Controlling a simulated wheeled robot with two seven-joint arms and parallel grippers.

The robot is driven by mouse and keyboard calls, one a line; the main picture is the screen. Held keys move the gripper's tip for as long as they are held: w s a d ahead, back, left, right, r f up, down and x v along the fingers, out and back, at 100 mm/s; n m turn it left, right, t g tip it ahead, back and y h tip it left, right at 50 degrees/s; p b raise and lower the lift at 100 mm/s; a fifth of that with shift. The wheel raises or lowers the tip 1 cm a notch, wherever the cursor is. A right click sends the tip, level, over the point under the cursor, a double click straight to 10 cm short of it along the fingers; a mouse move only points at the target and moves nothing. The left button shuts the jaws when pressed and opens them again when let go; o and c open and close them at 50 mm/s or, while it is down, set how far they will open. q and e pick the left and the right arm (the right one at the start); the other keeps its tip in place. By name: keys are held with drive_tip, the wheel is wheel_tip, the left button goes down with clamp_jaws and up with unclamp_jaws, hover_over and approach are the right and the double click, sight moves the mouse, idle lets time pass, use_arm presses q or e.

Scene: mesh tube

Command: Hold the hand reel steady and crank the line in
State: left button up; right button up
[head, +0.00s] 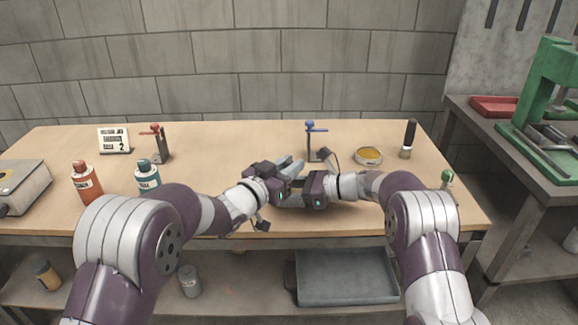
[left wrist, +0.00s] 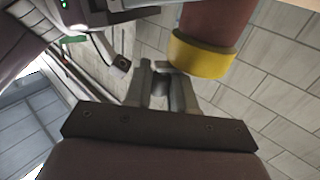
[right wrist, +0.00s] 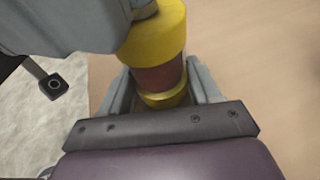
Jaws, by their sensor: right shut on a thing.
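The hand reel shows in the right wrist view as a brown-red drum (right wrist: 160,78) with yellow flanges. My right gripper (right wrist: 158,92) is shut on it, a finger on each side. In the left wrist view the reel's yellow flange (left wrist: 203,55) and brown-red body are beyond my left gripper's fingers. My left gripper (left wrist: 160,82) has its fingers a small way apart, with a short dark grey piece between them; I cannot tell whether it is the crank knob. In the head view the left gripper (head: 290,170) and right gripper (head: 312,190) nearly touch, hiding most of the reel.
A blue-topped clamp post (head: 315,140) stands just behind the grippers, with a yellow-filled dish (head: 368,155) to its right. Orange (head: 86,182) and teal (head: 147,178) bottles stand at the left. A red-topped post (head: 157,142) stands behind them. The tabletop's back middle (head: 235,143) is clear.

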use_arm(q)
drive_tip(key=shift+o, duration=1.4)
drive_tip(key=shift+d+r, duration=0.1)
drive_tip(key=shift+r, duration=0.05)
drive_tip(key=v, duration=1.2)
